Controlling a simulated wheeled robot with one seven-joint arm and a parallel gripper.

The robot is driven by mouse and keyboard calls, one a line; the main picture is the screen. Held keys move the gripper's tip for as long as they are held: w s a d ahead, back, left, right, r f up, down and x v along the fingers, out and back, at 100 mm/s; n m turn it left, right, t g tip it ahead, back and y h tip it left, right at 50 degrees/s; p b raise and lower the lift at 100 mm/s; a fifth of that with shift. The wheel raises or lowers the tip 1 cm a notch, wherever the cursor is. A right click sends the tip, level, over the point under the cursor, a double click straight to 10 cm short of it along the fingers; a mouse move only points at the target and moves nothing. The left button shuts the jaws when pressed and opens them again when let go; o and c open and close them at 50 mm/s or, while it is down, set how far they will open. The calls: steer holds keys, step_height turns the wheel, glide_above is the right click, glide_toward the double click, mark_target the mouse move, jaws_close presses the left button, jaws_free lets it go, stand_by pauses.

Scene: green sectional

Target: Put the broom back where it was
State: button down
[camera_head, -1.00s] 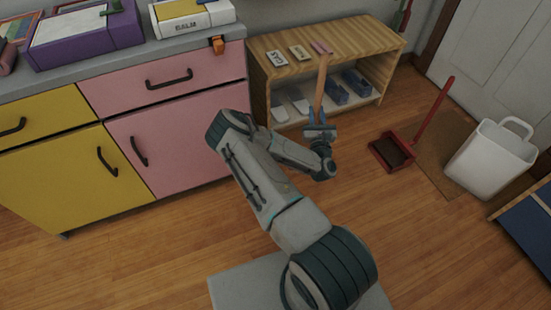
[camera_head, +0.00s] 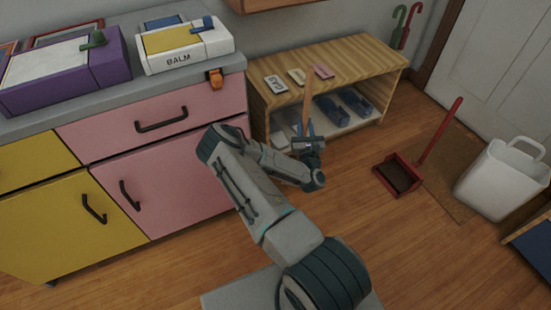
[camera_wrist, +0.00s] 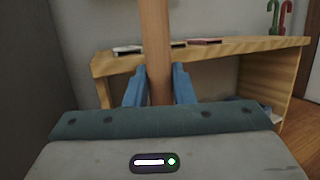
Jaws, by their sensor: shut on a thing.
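The broom shows as a plain wooden handle (camera_wrist: 156,45), upright between my fingers in the wrist view. In the head view the handle (camera_head: 307,97) rises from my gripper in front of the wooden shelf unit. My gripper (camera_head: 309,130) is shut on the handle, its blue fingers (camera_wrist: 160,85) on either side of it. The broom's lower end and head are hidden behind my arm and gripper. The handle stands before the shelf's left part; whether it touches the shelf cannot be told.
The wooden shelf (camera_head: 362,52) holds cards on top and shoes inside. Pink drawers (camera_head: 160,118) stand to its left. A red dustpan (camera_head: 398,175) lies on the floor at right, near a white bin (camera_head: 500,180). Umbrellas (camera_head: 403,28) stand behind the shelf. The floor between is clear.

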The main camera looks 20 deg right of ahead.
steer(key=w+a+f+b, duration=0.5)
steer(key=a+f+b, duration=0.2)
steer(key=f, duration=0.3)
steer(key=shift+w+a, duration=0.15)
steer(key=shift+a, duration=0.4)
steer(key=shift+f, duration=0.1)
steer(key=c, duration=1.3)
jaws_free()
steer(key=shift+o, duration=0.3)
